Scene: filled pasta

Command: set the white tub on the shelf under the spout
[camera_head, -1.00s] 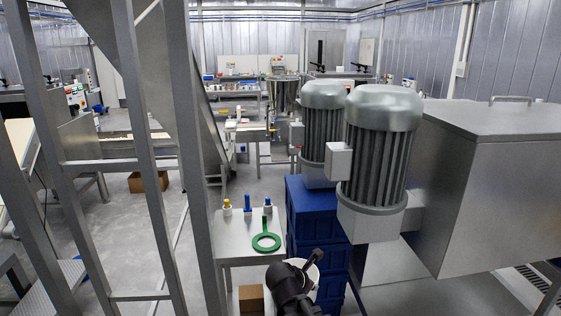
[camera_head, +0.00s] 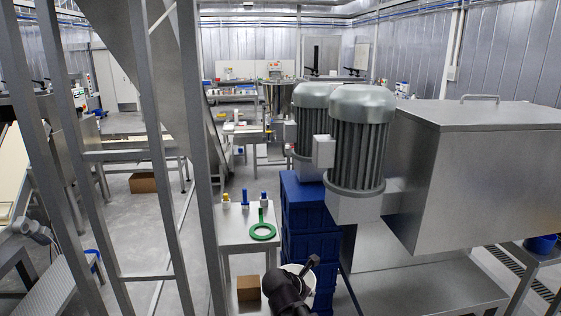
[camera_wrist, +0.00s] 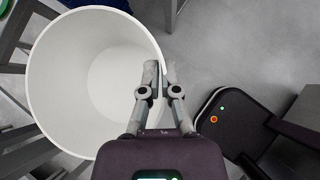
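The white tub (camera_head: 296,269) shows at the bottom of the head view, partly hidden behind my dark arm. In the wrist view the white tub (camera_wrist: 60,85) fills the left side, upright, and its inside looks empty. My gripper (camera_wrist: 160,72) has its fingers on either side of the tub's right rim, close together and pinching the wall.
A small table (camera_head: 236,237) holds a green ring tool (camera_head: 262,232) and small bottles. Blue crates (camera_head: 309,213) are stacked beside it under large motors (camera_head: 360,150). A steel frame (camera_head: 160,170) stands close on the left. A cardboard box (camera_head: 248,288) is low beside the tub.

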